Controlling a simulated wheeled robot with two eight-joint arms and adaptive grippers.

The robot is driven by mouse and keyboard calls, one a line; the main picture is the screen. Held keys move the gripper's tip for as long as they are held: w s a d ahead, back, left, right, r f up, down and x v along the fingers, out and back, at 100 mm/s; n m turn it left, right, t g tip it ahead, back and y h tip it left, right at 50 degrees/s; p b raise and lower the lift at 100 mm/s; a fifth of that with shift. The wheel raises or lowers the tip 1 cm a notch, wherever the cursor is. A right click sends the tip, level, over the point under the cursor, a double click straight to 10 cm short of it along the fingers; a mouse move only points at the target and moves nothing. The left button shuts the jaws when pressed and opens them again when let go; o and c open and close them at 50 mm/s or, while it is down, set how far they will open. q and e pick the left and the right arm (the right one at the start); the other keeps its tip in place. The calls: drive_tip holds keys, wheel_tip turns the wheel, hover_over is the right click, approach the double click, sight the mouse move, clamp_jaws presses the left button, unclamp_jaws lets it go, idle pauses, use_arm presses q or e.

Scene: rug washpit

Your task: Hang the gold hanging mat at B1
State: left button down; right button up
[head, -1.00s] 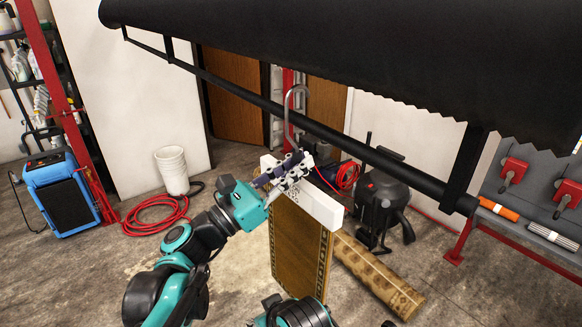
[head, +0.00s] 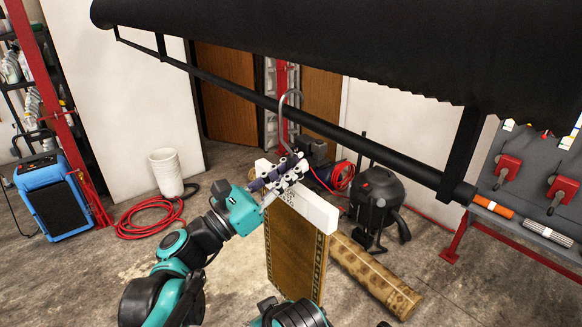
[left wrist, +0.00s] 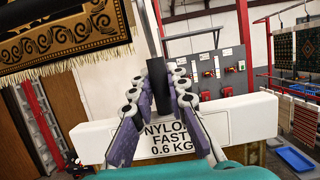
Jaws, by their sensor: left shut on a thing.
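The gold hanging mat (head: 296,262) hangs upright below a white bar (head: 318,207) with a grey metal hook (head: 283,122) on top. The wrist view shows the bar (left wrist: 251,124) with a label reading NYLON FAST 0.6 KG. My left gripper (head: 284,174) is shut at the foot of the hook, just above the bar; its fingers also show in the wrist view (left wrist: 160,92). In the head view the hook's curve overlaps the long black rail (head: 345,143); I cannot tell whether it is over the rail or apart from it. No B1 marking is readable. My right gripper is not in view.
A rolled tan rug (head: 375,278) lies on the floor, right of the mat. A black vacuum (head: 375,205) stands behind it. A large black sheet (head: 330,45) fills the top. A fringed black-and-gold rug (left wrist: 60,35) hangs close in the wrist view. Floor at left has a red hose (head: 150,220).

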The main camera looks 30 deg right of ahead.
use_arm(q)
drive_tip(key=shift+f+b, duration=0.75)
drive_tip(key=shift+f, duration=0.3)
